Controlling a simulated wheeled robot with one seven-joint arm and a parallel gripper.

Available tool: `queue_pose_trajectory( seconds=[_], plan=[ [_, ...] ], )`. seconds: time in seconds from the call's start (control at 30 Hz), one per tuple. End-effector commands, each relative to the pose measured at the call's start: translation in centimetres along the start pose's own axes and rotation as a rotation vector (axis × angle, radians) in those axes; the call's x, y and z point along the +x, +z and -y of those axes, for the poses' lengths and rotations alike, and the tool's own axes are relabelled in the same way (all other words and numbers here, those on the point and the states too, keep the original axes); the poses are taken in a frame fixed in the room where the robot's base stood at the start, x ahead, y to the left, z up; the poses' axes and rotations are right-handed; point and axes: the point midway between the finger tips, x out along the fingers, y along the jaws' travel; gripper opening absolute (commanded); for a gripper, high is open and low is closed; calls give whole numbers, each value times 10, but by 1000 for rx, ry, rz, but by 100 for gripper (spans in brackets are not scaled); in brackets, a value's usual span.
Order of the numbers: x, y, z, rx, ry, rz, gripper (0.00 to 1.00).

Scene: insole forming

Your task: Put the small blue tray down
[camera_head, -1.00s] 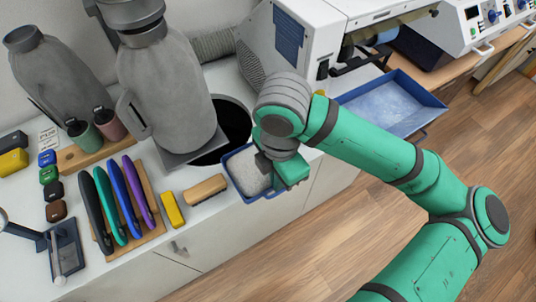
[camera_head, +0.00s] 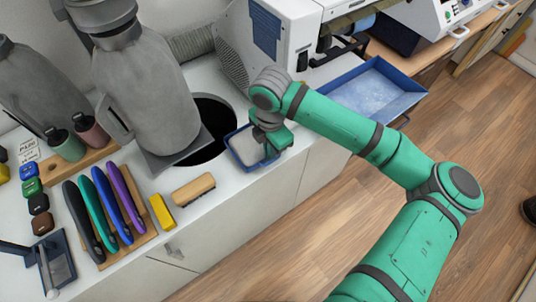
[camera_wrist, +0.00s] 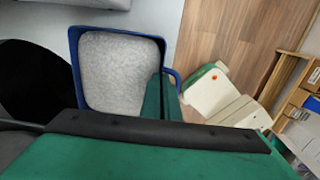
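The small blue tray (camera_head: 232,153) has a pale grey speckled inside. In the head view it is over the white counter, at the front right of the round black opening. My gripper (camera_head: 268,143) is at the tray's right side, with its fingers closed at that wall. In the wrist view the tray (camera_wrist: 76,70) looks level, and the green fingers (camera_wrist: 160,98) cover part of its right rim, beside a blue handle loop. The tray's underside is hidden, so I cannot tell whether it touches the counter.
A wooden brush (camera_head: 193,189), a yellow block (camera_head: 162,212) and a rack of coloured insoles lie to the left. A larger blue tray (camera_head: 375,88) is at the right, by the white machine (camera_head: 270,40).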

Motion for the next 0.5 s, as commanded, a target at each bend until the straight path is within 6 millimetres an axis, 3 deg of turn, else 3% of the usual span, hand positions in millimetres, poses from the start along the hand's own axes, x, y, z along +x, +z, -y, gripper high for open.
queue_pose_trajectory(
  seconds=[0.13,0.5],
  plan=[
    [19,0,1,0,-1,0,0],
    [23,-1,1,-1,0,-1,0]
  ],
)
